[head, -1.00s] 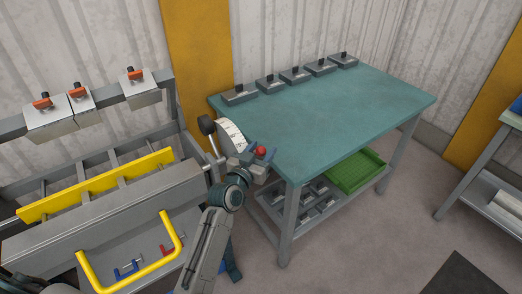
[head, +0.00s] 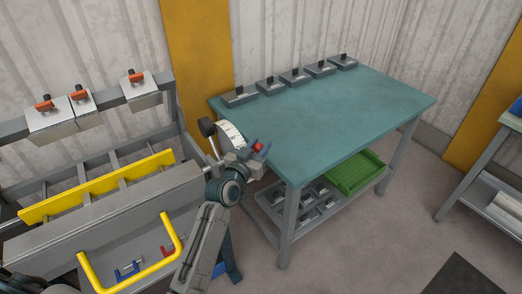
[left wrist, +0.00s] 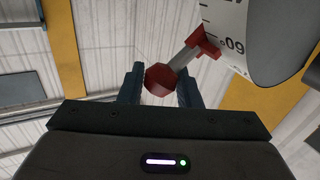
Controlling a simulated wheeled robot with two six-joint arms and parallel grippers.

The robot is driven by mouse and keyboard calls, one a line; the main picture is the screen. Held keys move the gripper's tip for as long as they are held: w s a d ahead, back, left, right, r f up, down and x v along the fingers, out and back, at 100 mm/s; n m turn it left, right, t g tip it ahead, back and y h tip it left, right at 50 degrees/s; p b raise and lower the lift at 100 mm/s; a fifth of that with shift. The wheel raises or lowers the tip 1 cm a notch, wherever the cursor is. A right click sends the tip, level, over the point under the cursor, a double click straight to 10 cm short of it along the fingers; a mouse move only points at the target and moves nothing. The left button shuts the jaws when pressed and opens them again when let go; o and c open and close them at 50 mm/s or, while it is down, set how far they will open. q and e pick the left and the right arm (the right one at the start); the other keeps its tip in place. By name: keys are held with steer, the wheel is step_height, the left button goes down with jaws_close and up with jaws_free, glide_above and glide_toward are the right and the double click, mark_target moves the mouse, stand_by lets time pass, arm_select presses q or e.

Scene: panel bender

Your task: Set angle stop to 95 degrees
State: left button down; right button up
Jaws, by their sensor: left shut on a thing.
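The angle stop has a white dial scale (head: 230,132) at the bender's right end, beside the table's left corner. Its red knob (head: 258,146) is held between the fingers of my left gripper (head: 259,148). In the left wrist view the red knob (left wrist: 158,79) sits between the two dark fingertips, on a grey rod running to a red pointer (left wrist: 204,44) at the scale's edge. An upside-down mark, seemingly 60, lies near the pointer on the scale (left wrist: 225,18). Other marks are cut off or too small to read. My right gripper is not in view.
The bender's yellow bar (head: 95,187) and yellow handle (head: 130,275) are at left. A dark ball-ended lever (head: 207,127) stands just left of the scale. The green table (head: 320,120) at right has several grey blocks along its back; its middle is clear.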

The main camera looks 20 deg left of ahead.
arm_select(q)
steer(key=w+a+r, duration=0.4)
steer(key=a, duration=0.1)
steer(key=shift+w+a+r, duration=0.15)
steer(key=shift+a, duration=0.1)
steer(key=shift+w+a+r+b, duration=0.25)
steer(key=shift+w+a+b, duration=0.2)
steer(key=shift+a, duration=0.25)
steer(key=c, duration=1.2)
jaws_free()
steer(key=shift+o, duration=0.5)
steer(key=shift+w+a, duration=0.1)
steer(key=shift+a, duration=0.1)
